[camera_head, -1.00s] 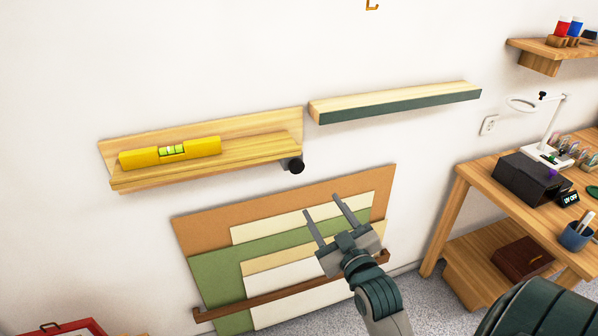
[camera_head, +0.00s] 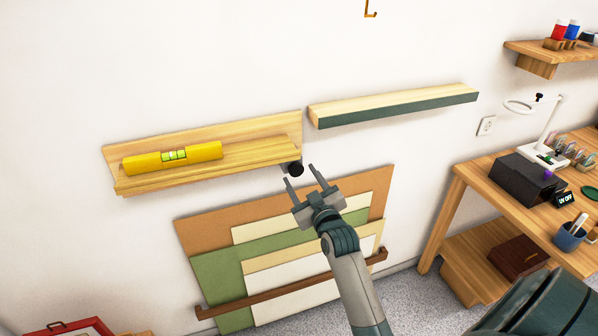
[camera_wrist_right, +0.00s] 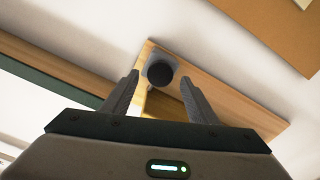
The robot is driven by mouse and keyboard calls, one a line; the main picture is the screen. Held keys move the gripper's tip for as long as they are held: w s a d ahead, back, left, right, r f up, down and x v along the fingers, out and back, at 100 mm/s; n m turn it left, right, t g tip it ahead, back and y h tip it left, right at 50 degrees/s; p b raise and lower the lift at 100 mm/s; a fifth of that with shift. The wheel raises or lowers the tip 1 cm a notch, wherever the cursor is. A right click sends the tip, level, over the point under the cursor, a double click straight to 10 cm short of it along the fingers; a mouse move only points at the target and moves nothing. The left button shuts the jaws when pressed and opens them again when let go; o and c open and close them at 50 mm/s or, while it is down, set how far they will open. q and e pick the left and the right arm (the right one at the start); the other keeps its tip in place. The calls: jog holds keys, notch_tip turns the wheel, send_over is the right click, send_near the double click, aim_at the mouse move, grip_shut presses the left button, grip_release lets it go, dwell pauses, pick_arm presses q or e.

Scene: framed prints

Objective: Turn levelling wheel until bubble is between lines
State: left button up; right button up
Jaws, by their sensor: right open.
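A yellow spirit level (camera_head: 172,157) lies on a wooden wall shelf (camera_head: 255,158). Its green vial (camera_head: 174,155) shows in its middle, but the bubble and lines are too small to read. The black levelling wheel (camera_head: 295,169) sits under the shelf's right end. It also shows in the right wrist view (camera_wrist_right: 160,74), between and beyond the fingertips. My right gripper (camera_head: 300,173) is open and empty, its fingers pointing at the wheel from just below. It also shows in the right wrist view (camera_wrist_right: 160,82). I see no contact with the wheel. My left gripper is not in view.
A second shelf with a dark green front (camera_head: 395,106) is on the wall to the right. Framing boards (camera_head: 215,275) lean on the wall below, behind a brown rail (camera_head: 290,288). A workbench (camera_head: 480,195) stands at the right.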

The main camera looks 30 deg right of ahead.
aim_at(295, 169)
jog(key=shift+x, duration=0.85)
jog(key=shift+w+d, duration=0.1)
jog(key=shift+w, duration=0.25)
jog(key=c, duration=1.1)
jog(key=shift+o, duration=0.2)
jog(key=shift+m+p, duration=0.3)
jog(key=shift+p, duration=0.05)
jog(key=shift+r+m+p, duration=0.1)
jog(key=shift+m+p, duration=0.55)
jog(key=shift+m, duration=0.45)
jog(key=shift+m+p, duration=0.7)
jog(key=shift+m, duration=0.8)
